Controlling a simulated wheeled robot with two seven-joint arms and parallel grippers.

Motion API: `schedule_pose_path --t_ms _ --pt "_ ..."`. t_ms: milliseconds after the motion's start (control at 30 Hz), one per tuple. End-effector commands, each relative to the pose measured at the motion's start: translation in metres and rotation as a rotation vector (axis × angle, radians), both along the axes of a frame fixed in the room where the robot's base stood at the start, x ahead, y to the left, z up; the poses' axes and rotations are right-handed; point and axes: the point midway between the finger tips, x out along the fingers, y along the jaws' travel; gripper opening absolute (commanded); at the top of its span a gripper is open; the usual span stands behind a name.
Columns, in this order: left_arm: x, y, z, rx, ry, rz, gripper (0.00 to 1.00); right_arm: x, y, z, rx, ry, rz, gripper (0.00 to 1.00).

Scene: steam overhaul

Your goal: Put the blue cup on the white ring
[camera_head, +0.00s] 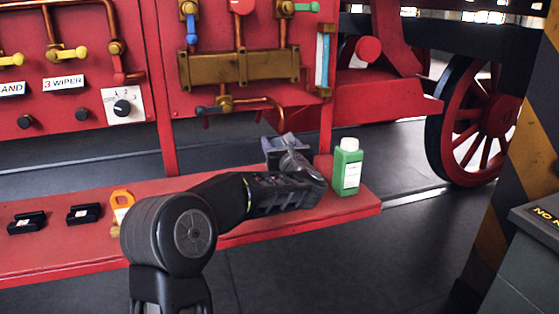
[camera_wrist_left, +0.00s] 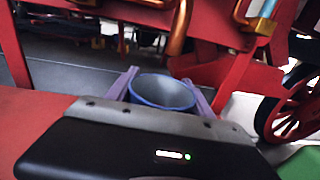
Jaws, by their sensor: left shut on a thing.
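The blue cup (camera_wrist_left: 162,92) shows in the left wrist view as a round opening with a blue rim and a grey inside. It sits between the two purple-grey fingers of my left gripper (camera_wrist_left: 160,86), which is shut on it. In the head view my left gripper (camera_head: 286,150) is over the right part of the red shelf (camera_head: 240,229), left of the green bottle. There the cup is mostly hidden by the gripper, and I cannot tell whether its base touches the shelf. I cannot make out the white ring in either view. My right gripper is not in view.
The green bottle (camera_head: 347,168) with a white cap stands near the shelf's right end, close to my gripper. An orange tag (camera_head: 121,203) and two black blocks (camera_head: 84,214) are on the shelf at left. Red panels with pipes and valves rise behind the shelf.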

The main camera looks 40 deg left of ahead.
Motion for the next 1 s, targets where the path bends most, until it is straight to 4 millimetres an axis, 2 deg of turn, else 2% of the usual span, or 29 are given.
schedule_pose_path --t_ms 333,800,833,1000 --pt "0.0 0.0 -0.046 0.0 0.004 -0.001 0.1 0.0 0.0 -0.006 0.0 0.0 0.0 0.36" --pt "0.0 0.0 -0.053 0.0 0.0 -0.001 0.1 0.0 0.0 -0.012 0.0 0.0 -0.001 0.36" --pt "0.0 0.0 -0.053 0.001 0.001 -0.001 0.61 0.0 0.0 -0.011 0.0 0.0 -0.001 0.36" --pt "0.0 0.0 -0.052 0.0 0.001 -0.001 0.75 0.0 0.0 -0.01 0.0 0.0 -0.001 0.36"
